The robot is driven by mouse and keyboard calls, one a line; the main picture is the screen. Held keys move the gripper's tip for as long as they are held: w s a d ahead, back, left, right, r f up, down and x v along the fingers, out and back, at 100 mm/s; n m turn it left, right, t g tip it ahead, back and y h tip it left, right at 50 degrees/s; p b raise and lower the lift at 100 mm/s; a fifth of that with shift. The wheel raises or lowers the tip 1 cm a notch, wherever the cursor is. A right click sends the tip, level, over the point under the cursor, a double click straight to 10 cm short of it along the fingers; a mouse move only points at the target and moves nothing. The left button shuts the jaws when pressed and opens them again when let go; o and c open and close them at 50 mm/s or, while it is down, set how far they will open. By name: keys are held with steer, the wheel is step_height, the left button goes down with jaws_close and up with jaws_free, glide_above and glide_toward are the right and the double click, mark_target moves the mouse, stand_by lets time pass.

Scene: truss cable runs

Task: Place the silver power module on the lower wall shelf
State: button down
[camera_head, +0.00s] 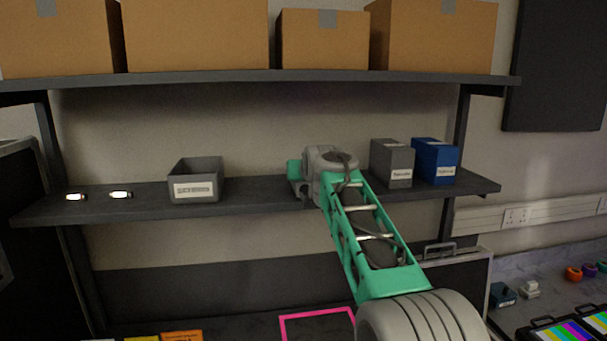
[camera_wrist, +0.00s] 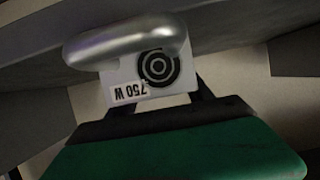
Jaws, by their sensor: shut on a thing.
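The silver power module (camera_wrist: 126,46) has a rounded metallic end and a pale face with a dark ringed disc and a "750 W" label, upside down in the wrist view. My gripper (camera_wrist: 160,106) is shut on it. In the head view my gripper and the module are hidden behind my teal and grey arm, which reaches to the middle of the lower wall shelf (camera_head: 255,190). The dark shelf also shows close behind the module in the wrist view (camera_wrist: 235,32). I cannot tell whether the module touches it.
On the lower shelf stand a grey labelled bin (camera_head: 196,181), a grey box (camera_head: 392,163) and a blue box (camera_head: 436,161), with two small bright items (camera_head: 120,194) at the left. Cardboard boxes (camera_head: 195,35) fill the upper shelf. Bare shelf lies between the grey bin and my arm.

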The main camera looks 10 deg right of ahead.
mark_target(301, 188)
steer(key=c, duration=0.6)
jaws_free()
steer(key=shift+r, duration=0.1)
steer(key=shift+o, duration=1.4)
steer(key=shift+f, duration=0.3)
steer(key=b+v, duration=0.3)
steer(key=v, duration=0.4)
steer(key=shift+s+r+b, duration=0.15)
steer(key=shift+s+b, duration=0.05)
steer(key=shift+b, duration=0.1)
steer(key=shift+s+r, duration=0.2)
